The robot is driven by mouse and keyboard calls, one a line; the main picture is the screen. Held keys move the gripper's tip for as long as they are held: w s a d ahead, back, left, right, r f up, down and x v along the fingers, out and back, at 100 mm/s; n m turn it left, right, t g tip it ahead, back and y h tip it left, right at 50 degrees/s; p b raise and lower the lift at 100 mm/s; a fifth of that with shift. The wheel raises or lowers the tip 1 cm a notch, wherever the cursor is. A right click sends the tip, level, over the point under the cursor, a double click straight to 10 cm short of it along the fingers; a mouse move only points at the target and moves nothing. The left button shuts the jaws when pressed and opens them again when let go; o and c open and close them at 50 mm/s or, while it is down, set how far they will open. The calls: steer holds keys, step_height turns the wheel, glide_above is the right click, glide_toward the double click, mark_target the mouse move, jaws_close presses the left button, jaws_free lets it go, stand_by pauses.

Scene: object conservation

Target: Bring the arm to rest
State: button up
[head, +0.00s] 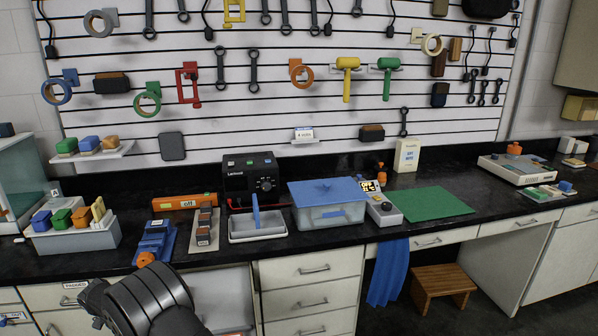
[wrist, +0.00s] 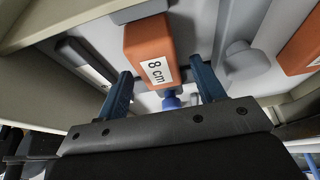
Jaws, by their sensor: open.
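My arm (head: 145,303) shows at the bottom left of the head view, in front of the cabinets below the bench. My gripper (wrist: 161,74) shows in the wrist view with its two blue fingers spread apart. An orange block (wrist: 148,42) labelled "8 cm" lies beyond and between the fingertips; I cannot see either finger pressing on it. My gripper is not visible in the head view.
The black bench (head: 265,248) holds a lidded clear bin (head: 330,215), a black machine (head: 240,180), a white tray (head: 258,232) and a green mat (head: 430,204). In the wrist view, a second orange block (wrist: 300,45) lies at right. A wooden stool (head: 441,283) stands on the floor.

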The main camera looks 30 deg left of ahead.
steer(key=shift+r, duration=1.05)
